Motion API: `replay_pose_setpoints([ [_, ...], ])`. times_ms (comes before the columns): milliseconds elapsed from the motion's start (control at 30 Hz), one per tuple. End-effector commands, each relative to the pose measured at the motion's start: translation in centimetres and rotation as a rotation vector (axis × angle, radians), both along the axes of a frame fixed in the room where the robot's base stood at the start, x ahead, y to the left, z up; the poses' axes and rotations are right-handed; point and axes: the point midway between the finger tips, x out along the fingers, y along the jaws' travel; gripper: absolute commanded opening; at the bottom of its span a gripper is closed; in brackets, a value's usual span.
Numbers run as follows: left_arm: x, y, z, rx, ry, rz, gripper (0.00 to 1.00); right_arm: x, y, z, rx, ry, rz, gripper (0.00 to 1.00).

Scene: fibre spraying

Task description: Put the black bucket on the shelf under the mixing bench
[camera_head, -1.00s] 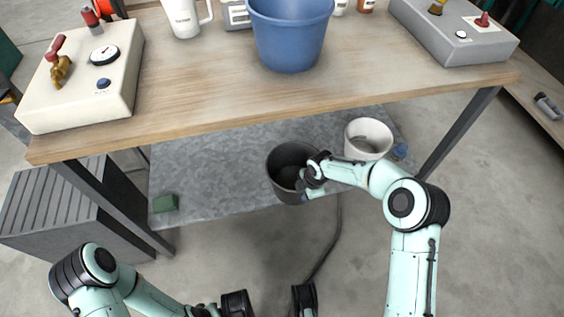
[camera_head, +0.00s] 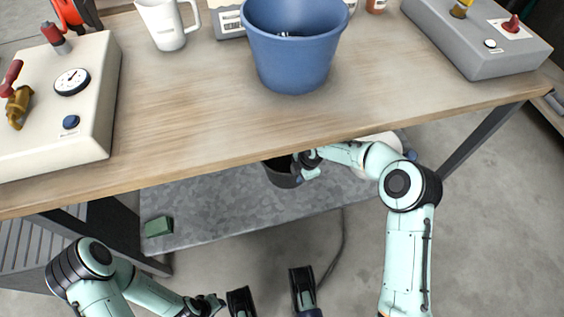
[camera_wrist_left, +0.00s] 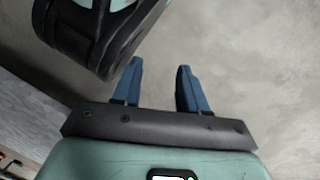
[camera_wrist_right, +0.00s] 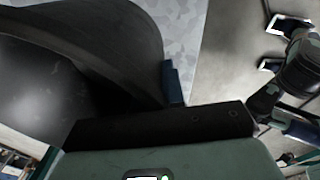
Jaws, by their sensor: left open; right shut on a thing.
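The black bucket (camera_head: 283,174) is under the mixing bench (camera_head: 210,120), over the front part of the grey metal shelf (camera_head: 220,208). The bench top hides its upper back part. I cannot tell whether its base touches the shelf. My right gripper (camera_head: 306,168) is shut on the bucket's right side. In the right wrist view the black bucket (camera_wrist_right: 90,50) fills the left, with one blue finger (camera_wrist_right: 173,83) at its wall. My left gripper (camera_wrist_left: 158,85) is open and empty over the floor, its two blue fingers apart.
A white bucket (camera_head: 377,142) stands on the shelf to the right, partly hidden by my right arm. A green block (camera_head: 158,226) lies at the shelf's left front. A blue bucket (camera_head: 290,50) stands on the bench top. A dark cable lies on the floor.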

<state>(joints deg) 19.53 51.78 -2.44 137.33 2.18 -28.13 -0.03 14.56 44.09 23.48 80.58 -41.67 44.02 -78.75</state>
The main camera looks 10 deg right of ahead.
Motion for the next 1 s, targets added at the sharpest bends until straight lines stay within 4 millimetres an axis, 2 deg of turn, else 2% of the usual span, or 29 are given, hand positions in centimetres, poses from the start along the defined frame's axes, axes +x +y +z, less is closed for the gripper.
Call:
replay_pose_setpoints([
  [167,-0.7,0.1,-0.5,-0.001,0.022,0.002,0.43,0.2,0.1,-1.0,0.003,-0.006,0.001,0.0],
  [433,-3.0,0.4,-1.9,-0.006,0.098,0.01,0.43,0.2,0.1,-5.3,0.003,-0.006,0.001,0.0],
  [667,-4.0,0.5,-2.4,-0.009,0.131,0.012,0.43,0.2,0.1,-7.0,0.003,-0.008,-0.001,0.0],
  [867,-5.3,0.6,-3.0,-0.012,0.176,0.018,0.43,0.2,0.1,-9.5,0.001,-0.006,-0.001,0.0],
  [1000,-5.6,0.7,-3.0,-0.013,0.187,0.019,0.43,0.3,0.1,-9.8,0.002,-0.009,-0.001,0.0],
])
